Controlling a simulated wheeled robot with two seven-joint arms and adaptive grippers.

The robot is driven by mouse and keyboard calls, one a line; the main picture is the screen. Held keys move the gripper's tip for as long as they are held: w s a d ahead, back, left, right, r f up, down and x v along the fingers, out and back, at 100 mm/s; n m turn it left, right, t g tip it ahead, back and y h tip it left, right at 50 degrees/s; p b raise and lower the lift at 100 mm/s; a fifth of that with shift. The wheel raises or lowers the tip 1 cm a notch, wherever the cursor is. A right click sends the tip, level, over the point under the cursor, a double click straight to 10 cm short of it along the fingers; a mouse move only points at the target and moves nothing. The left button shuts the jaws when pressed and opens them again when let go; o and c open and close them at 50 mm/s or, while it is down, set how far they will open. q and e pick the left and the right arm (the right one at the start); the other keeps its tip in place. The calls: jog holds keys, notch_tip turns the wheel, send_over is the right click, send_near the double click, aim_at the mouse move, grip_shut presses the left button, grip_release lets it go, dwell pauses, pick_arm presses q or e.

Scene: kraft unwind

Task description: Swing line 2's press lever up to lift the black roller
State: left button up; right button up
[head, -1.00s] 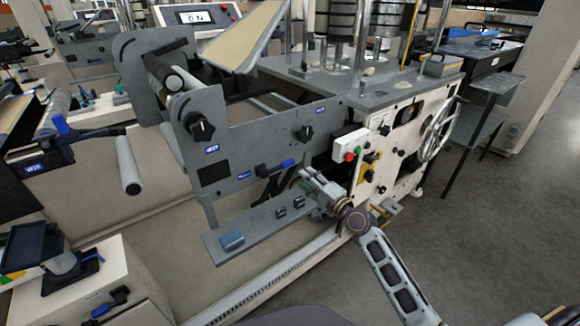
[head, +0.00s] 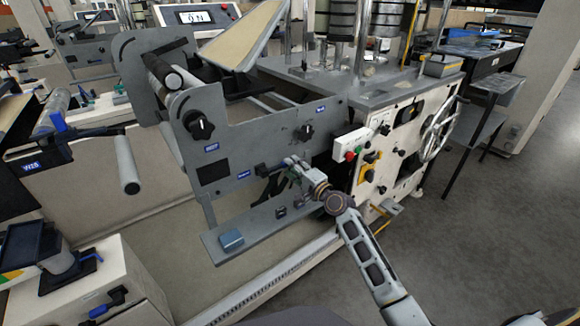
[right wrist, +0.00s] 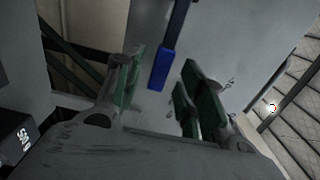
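The press lever (head: 261,169) has a dark pivot on the grey side plate (head: 240,125). In the head view, my right gripper (head: 292,162) hides most of its blue handle. In the right wrist view, the blue handle (right wrist: 162,68) shows in the gap between the green-padded fingers of my right gripper (right wrist: 158,88). The fingers are open and apart from the handle; I cannot tell how deep it sits between them. A black roller (head: 157,70) lies between the side plates at the upper left. My left gripper is not in view.
To the right is a white panel with buttons (head: 349,155) and a handwheel (head: 437,128). The floor at right is clear.

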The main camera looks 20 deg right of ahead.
jog(key=shift+x, duration=1.1)
jog(key=shift+c, duration=0.5)
grip_shut()
